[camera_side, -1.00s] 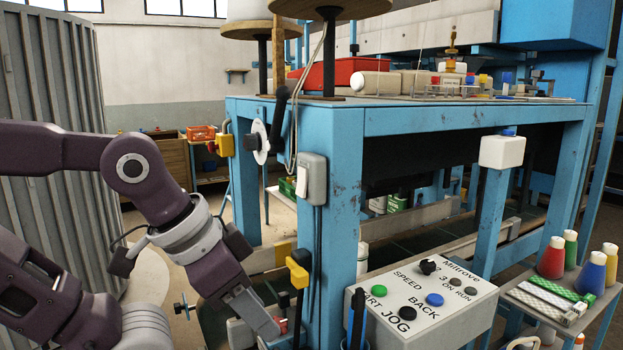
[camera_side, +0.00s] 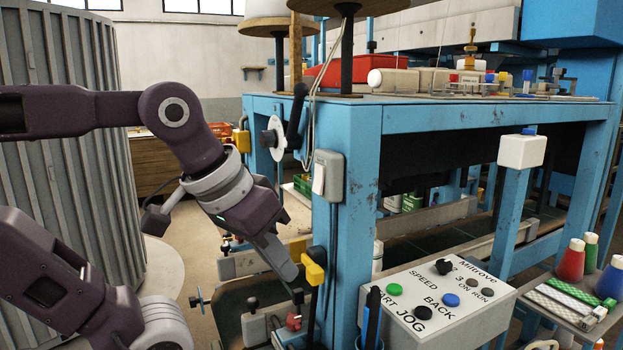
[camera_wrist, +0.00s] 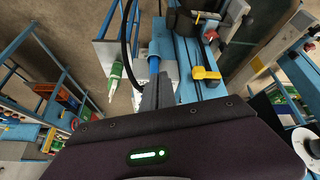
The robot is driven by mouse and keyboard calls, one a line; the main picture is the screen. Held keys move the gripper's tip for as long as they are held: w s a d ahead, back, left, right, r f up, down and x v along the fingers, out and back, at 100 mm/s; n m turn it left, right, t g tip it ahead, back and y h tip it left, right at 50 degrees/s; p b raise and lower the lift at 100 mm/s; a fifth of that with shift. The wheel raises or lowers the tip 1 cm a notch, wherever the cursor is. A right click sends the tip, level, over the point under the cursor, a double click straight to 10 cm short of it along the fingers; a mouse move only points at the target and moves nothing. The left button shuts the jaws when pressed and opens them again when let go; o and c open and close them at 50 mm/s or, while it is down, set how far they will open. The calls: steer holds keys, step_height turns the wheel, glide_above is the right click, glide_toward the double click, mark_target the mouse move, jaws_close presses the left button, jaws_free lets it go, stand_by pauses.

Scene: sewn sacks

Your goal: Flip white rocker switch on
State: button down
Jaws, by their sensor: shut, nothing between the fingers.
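The white rocker switch (camera_side: 319,178) sits on the front of a grey box (camera_side: 334,176) on the blue corner post, in the side view. Which way the rocker is tipped is too small to tell. My gripper (camera_side: 288,272) is shut and empty, pointing down and to the right, lower in the picture than the switch and apart from it. Its dark fingers (camera_wrist: 158,90) show in the wrist view above the wrist housing. I cannot make out the rocker in the wrist view.
A yellow handle (camera_side: 314,267) on the post is close to my fingertips in the picture. A control panel (camera_side: 436,297) with coloured buttons is at the lower right. A white disc with a black crank handle (camera_side: 295,115) sticks out above. Open floor lies left of the post.

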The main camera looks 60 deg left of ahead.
mark_target(318, 179)
steer(key=w+a+r+n+y, duration=0.1)
steer(key=a+r+n, duration=0.4)
steer(key=r+n, duration=0.1)
steer(key=a+r+n+y, duration=0.2)
steer(key=a+r+n, duration=0.3)
steer(key=r+n, duration=0.2)
step_height(318, 179, up, 2)
steer(key=shift+w+r+g, duration=0.15)
steer(key=shift+w+g, duration=0.15)
steer(key=shift+w, duration=0.1)
steer(key=w+a+f, duration=0.3)
steer(key=w+f, duration=0.5)
steer(key=shift+w+a+f, duration=0.25)
steer(key=shift+a+f, duration=0.05)
steer(key=shift+f, duration=0.05)
